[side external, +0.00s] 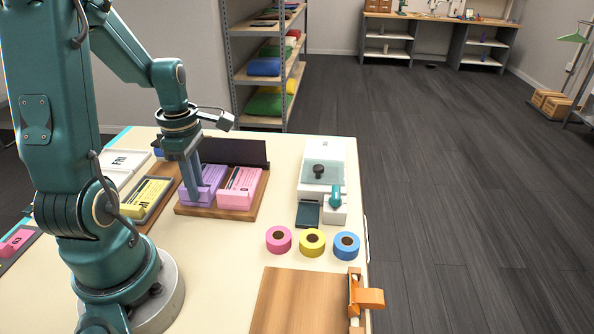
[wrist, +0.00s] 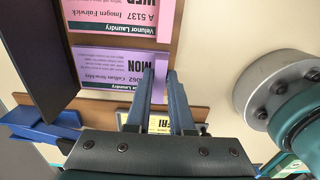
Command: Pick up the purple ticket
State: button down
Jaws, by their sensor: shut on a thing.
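The purple ticket (wrist: 112,68), printed MON, lies on top in the wooden holder beside the pink tickets; it also shows as a purple stack in the side external view (side external: 212,176). My gripper (side external: 197,190) points down at the near left edge of the purple stack. In the wrist view my gripper (wrist: 162,76) has its two fingertips close together at the right edge of the purple ticket, shut on it. The exact grip at the edge is partly hidden by the fingers. The ticket shows no clear lift from the holder.
Pink tickets (side external: 238,186) adjoin the purple ones, with a dark upright panel (side external: 238,151) behind. A yellow ticket (side external: 147,193) lies in a tray to the left. A white device (side external: 325,160) and pink, yellow and blue rolls (side external: 312,242) stand right. A wooden board (side external: 297,300) lies in front.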

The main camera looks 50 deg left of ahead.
notch_tip(320, 180, up, 10)
dwell(0.5)
dwell(0.4)
jog(key=shift+r, duration=2.45)
